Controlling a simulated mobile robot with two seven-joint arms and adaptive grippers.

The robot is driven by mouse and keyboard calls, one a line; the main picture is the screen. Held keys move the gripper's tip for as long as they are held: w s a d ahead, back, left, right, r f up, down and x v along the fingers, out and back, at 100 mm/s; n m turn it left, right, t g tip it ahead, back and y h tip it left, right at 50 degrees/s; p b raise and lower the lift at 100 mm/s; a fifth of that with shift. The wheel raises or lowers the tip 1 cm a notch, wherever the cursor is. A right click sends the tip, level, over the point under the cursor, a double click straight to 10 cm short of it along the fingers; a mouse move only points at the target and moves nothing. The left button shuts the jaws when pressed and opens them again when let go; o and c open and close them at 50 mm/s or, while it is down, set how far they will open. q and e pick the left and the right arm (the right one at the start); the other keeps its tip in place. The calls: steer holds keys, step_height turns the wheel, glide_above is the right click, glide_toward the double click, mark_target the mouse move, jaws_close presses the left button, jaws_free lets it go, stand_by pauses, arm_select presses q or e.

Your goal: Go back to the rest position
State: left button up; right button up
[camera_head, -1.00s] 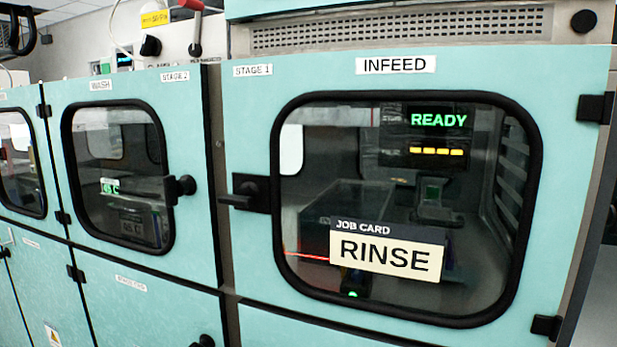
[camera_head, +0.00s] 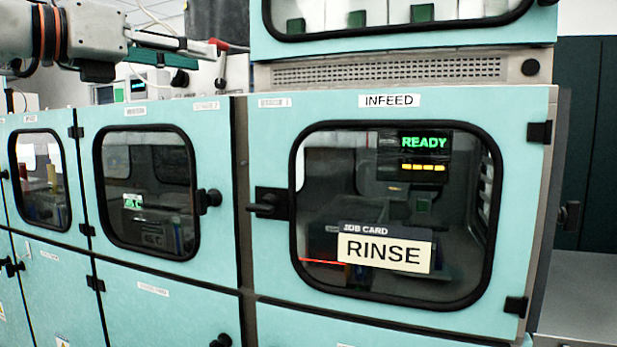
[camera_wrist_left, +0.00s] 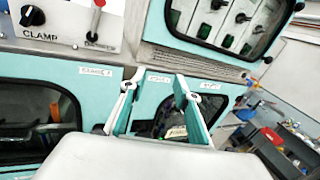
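My left gripper (camera_head: 195,55) is at the top left of the head view, in front of the upper part of the machine. In the left wrist view its two teal fingers (camera_wrist_left: 154,84) stand apart with nothing between them. Beyond them is the teal machine front with its labels. My right gripper is in neither view.
A red lever (camera_head: 230,45) shows close to my left gripper's tip. The WASH door (camera_head: 215,240) is shut to the left. A black CLAMP knob (camera_wrist_left: 32,16) shows in the left wrist view. A grey surface (camera_head: 585,300) lies at the right.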

arm_select(q)
steer(key=s+d+f+g+h, duration=0.2)
steer(key=d+f+h, duration=0.3)
steer(key=d+f, duration=0.1)
steer(key=s+d+f+g+h, duration=0.3)
steer(key=d+f+h, duration=0.2)
steer(key=f+h, duration=0.15)
steer(key=w+a+f+n+t+y, duration=0.1)
steer(key=a+f+n+t+y, duration=0.3)
steer(key=a+f+n+y, duration=0.6)
steer(key=w+a+f+n+t+y, duration=0.1)
steer(key=a+f+n+t+y, duration=0.2)
steer(key=a+f+n+y, duration=0.7)
steer(key=w+a+f+n+t+y, duration=0.1)
steer(key=a+f+n+t+y, duration=0.45)
steer(key=f+n, duration=0.9)
steer(key=s+a+f+n+g+y, duration=0.1)
steer(key=s+a+f+g, duration=0.1)
steer(key=s+f+g, duration=0.85)
steer(key=s+a+f+g+y, duration=0.1)
steer(key=s+a+f+g, duration=0.15)
steer(key=s+f, duration=1.4)
steer(key=w+d+f+n+t+h, duration=0.2)
steer(key=d+f+h, duration=0.5)
steer(key=d+f, duration=1)
steer(key=shift+w+d+f+n, duration=0.2)
steer(key=shift+w+n, duration=0.35)
steer(key=shift+w, duration=0.55)
